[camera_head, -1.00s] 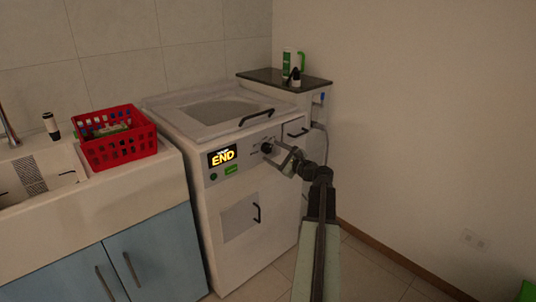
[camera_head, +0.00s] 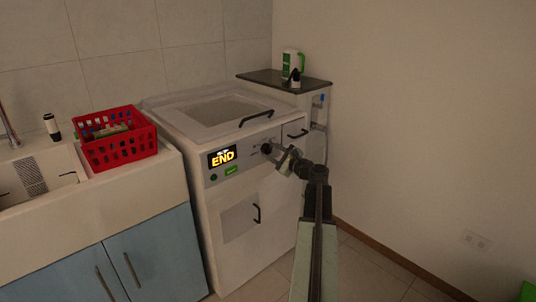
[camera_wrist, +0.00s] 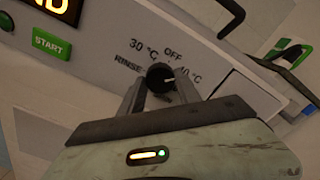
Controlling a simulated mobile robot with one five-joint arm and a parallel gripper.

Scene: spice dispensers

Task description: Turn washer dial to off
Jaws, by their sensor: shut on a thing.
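The washer (camera_head: 225,190) stands in the middle of the head view, its display (camera_head: 222,156) reading END. Its black dial (camera_wrist: 160,77) is in the middle of the wrist view, under the OFF label (camera_wrist: 173,54). Labels 30 °C, 40 °C and RINSE are around it. A light mark on the dial points right, toward the 40 °C label. My gripper (camera_wrist: 160,88) is shut on the dial, one finger on each side. In the head view, my gripper (camera_head: 281,157) is at the front panel, right of the display, and partly covers the dial.
A green START button (camera_wrist: 51,42) is left of the dial. A black handle (camera_head: 256,117) is above the panel. A red basket (camera_head: 118,139) stands on the sink counter at left.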

